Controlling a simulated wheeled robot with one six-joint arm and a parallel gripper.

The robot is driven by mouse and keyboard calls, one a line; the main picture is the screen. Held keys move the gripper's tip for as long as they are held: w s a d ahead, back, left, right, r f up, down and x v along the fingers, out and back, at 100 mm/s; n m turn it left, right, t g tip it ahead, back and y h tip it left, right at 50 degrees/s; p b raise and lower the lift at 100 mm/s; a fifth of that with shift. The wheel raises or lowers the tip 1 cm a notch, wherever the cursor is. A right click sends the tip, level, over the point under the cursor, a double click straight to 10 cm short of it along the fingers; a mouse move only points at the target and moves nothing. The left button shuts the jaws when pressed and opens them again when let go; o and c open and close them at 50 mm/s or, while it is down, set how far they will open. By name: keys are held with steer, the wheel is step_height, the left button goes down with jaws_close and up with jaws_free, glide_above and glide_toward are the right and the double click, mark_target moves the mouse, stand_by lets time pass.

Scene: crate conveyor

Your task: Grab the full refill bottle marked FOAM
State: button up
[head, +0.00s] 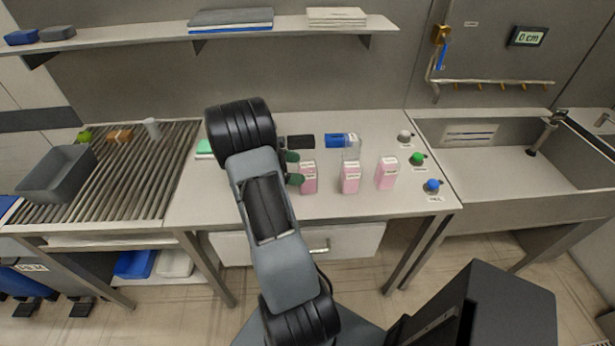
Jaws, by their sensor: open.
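Several refill bottles with pink contents stand in a row on the table: a left one (309,179), a middle one (350,180) and a right one (387,175). Each has a pale label near the top, too small to read, so I cannot tell which is marked FOAM. A clearer, pale bottle (352,151) stands behind the middle one, partly hidden by it. My gripper (297,168) is open at the left bottle's left side, with dark green fingertips close to it. I cannot tell whether they touch it or reach around it.
A dark block (301,142) and a blue item (341,140) lie behind the bottles. Grey, green and blue knobs (417,159) line the table's right side, beside the sink (480,203). A roller conveyor with a grey crate (57,190) is at left. The table front is clear.

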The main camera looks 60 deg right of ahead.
mark_target(307, 170)
steer(key=shift+p+x, duration=0.45)
steer(key=shift+x, duration=1.65)
steer(key=shift+c, duration=0.4)
steer(key=c, duration=1.1)
